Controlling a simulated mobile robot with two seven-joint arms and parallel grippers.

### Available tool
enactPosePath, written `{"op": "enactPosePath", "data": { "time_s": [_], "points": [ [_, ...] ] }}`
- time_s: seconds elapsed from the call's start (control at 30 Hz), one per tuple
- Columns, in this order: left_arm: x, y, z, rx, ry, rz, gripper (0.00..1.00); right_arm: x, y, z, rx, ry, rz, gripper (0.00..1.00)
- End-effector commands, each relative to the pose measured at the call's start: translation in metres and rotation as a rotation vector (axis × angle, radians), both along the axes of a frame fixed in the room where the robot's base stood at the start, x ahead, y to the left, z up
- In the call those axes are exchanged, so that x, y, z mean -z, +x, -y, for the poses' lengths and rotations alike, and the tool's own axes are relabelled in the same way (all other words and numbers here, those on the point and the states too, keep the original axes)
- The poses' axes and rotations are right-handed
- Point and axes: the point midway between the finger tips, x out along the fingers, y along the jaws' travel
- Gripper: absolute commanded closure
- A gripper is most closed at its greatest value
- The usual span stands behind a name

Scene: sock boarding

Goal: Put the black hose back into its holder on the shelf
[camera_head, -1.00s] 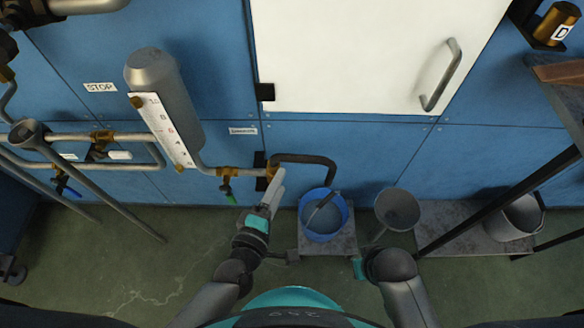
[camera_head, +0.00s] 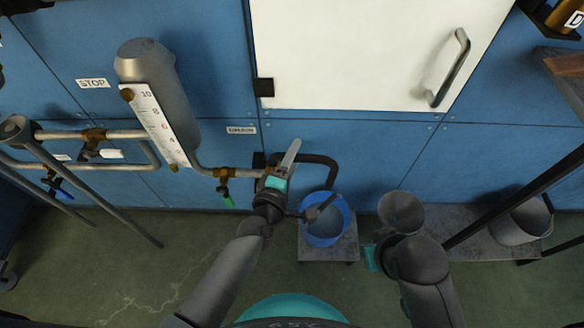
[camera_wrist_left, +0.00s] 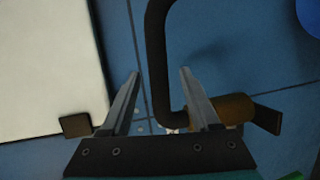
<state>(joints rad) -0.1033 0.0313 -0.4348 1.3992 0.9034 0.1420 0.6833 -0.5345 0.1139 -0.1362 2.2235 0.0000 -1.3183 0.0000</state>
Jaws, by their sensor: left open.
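The black hose (camera_head: 318,159) runs from a brass fitting on the pipe, arches right and bends down toward the blue bucket (camera_head: 325,228). It also shows in the left wrist view (camera_wrist_left: 158,60), joined to the brass fitting (camera_wrist_left: 235,108). My left gripper (camera_head: 291,153) is at the hose beside the fitting. In the wrist view its two fingers are apart, and the hose passes through the gap between them in the picture; contact cannot be told. My right gripper (camera_head: 372,258) is near the grey funnel, its fingers hidden. I cannot make out the hose's holder.
The bucket stands on a small grey stand. A grey funnel (camera_head: 401,212) and a grey pail (camera_head: 520,220) are to the right. A white door (camera_head: 375,55) with a handle is above. A grey cylinder with a scale (camera_head: 160,95) and pipes are left. Floor at lower left is clear.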

Motion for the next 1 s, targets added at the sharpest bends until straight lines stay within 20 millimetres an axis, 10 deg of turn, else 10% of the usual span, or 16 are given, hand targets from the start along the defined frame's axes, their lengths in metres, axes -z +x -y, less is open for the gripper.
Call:
{"op": "enactPosePath", "data": {
  "time_s": [0.3,0.83,1.0],
  "points": [
    [0.0005,0.0029,0.0013,0.001,-0.001,-0.001,0.38,-0.0028,-0.0002,0.0002,0.0,-0.001,0.002,1.0],
    [0.0002,0.0029,0.0011,0.0,0.0,0.0,0.97,-0.0023,-0.0003,0.0003,0.001,0.0,0.001,1.0],
    [-0.0003,0.0031,0.0011,0.0,0.0,0.001,1.0,-0.0022,-0.0003,0.0002,0.001,0.0,0.002,1.0]
  ]
}}
